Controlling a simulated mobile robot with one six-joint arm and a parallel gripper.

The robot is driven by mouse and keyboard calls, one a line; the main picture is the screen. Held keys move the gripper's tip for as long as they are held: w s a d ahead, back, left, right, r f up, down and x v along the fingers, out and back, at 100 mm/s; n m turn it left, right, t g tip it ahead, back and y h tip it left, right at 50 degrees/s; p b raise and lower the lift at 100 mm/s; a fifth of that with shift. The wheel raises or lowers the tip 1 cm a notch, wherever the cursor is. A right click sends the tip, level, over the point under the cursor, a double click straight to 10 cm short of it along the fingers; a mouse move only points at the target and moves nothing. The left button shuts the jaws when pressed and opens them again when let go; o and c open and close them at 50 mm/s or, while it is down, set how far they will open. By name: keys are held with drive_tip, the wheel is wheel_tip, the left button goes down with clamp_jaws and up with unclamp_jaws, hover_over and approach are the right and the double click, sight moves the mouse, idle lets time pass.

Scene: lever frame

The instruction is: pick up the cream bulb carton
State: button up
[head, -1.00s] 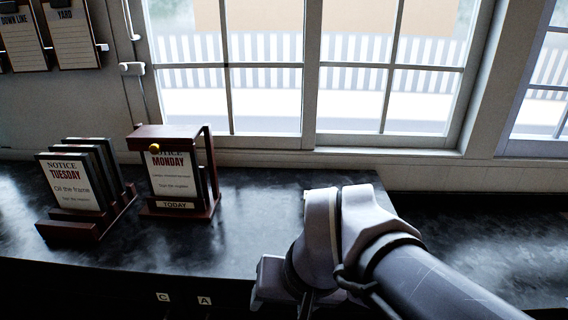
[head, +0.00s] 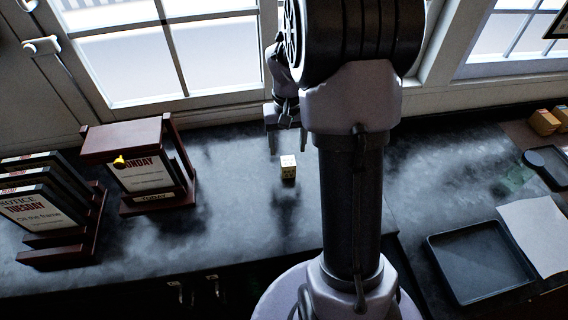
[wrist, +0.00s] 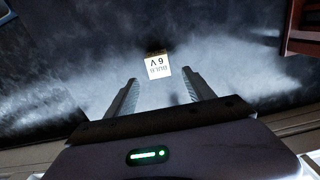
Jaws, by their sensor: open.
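The cream bulb carton (head: 288,167) is a small box standing alone on the dark counter, left of my arm in the head view. In the wrist view the carton (wrist: 157,66) shows upside-down dark print and lies beyond the fingertips, roughly in line with the gap between them. My gripper (head: 287,150) is open and empty, just behind and above the carton in the head view. Its two fingers also show apart in the wrist view (wrist: 161,80). Nothing touches the carton.
A dark red frame with a MONDAY notice (head: 148,172) and a rack of notices (head: 50,205) stand to the left. At right are a black tray (head: 480,262), a white sheet (head: 538,232) and small orange-tan boxes (head: 545,121). The counter around the carton is clear.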

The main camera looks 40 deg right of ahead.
sight(288, 160)
drive_tip(key=f, duration=0.4)
drive_tip(key=f+b, duration=0.1)
drive_tip(key=f, duration=0.1)
drive_tip(key=shift+s+f, duration=0.3)
drive_tip(key=shift+s+a+r, duration=0.1)
drive_tip(key=shift+s+r, duration=0.05)
drive_tip(key=shift+s, duration=0.05)
drive_tip(key=shift+c, duration=0.6)
drive_tip(key=shift+w, duration=0.1)
clamp_jaws()
